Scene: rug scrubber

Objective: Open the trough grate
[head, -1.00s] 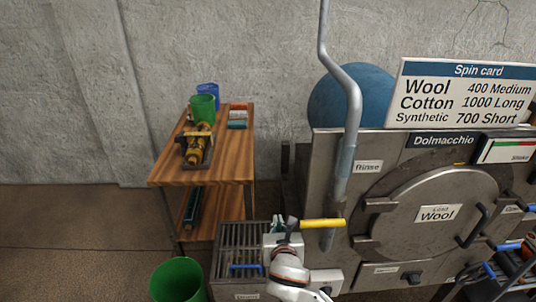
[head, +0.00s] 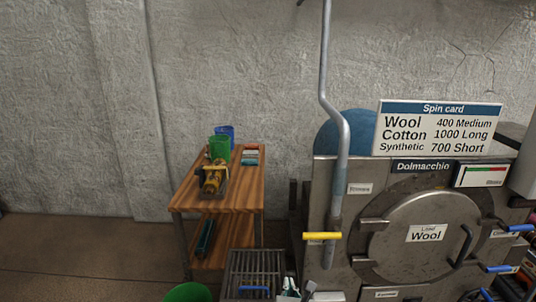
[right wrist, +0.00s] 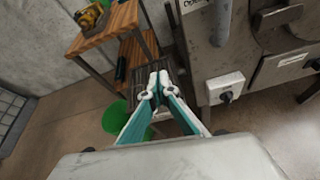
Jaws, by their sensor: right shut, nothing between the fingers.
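The trough grate (head: 256,263) is a dark metal panel of parallel bars at the bottom of the head view, left of the machine. It lies flat and looks closed. A blue handle (head: 254,288) sits at its near edge. My right gripper (head: 291,287) is at the bottom edge of the head view, just right of the blue handle. In the right wrist view my right gripper (right wrist: 158,79) has its teal and white fingers together, shut and empty, and covers part of the grate (right wrist: 173,72). I cannot tell its height above the grate. My left gripper is out of view.
A steel machine (head: 335,280) with a round door (head: 425,238) stands right of the grate. A tall pipe (head: 340,150) with a yellow handle (head: 322,236) rises beside it. A wooden shelf (head: 236,196) stands behind left. A green bucket (head: 188,292) is left of the grate.

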